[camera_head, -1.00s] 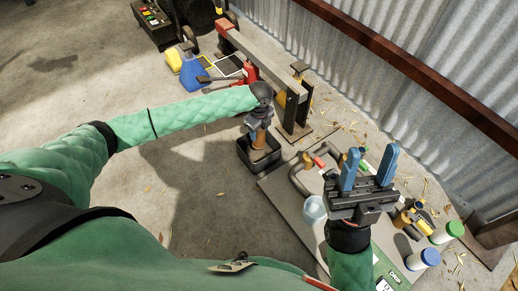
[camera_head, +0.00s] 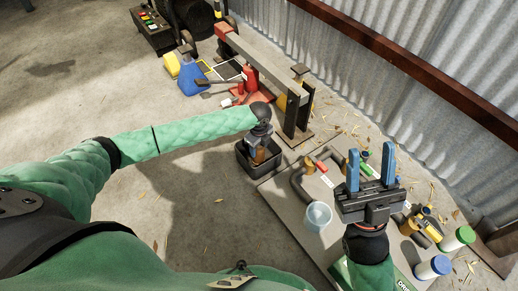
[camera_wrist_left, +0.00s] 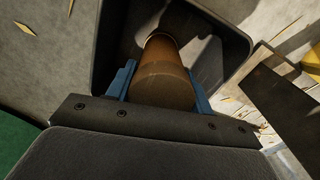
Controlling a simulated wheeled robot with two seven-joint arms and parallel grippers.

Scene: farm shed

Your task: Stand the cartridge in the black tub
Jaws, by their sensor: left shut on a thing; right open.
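The cartridge (camera_wrist_left: 165,75) is a brown-orange cylinder. In the left wrist view it sits between the blue fingers of my left gripper (camera_wrist_left: 162,85), which is shut on it. The cartridge points down into the black tub (camera_wrist_left: 225,25). In the head view my left gripper (camera_head: 259,146) is above the black tub (camera_head: 243,160), and a bit of the cartridge (camera_head: 260,155) shows inside the tub's rim. I cannot tell whether its lower end touches the tub floor. My right gripper (camera_head: 371,172) is open and empty above the grey board, its blue fingers pointing up the picture.
A metal beam stand (camera_head: 295,110) is close behind the tub. Concrete floor is clear left of the tub.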

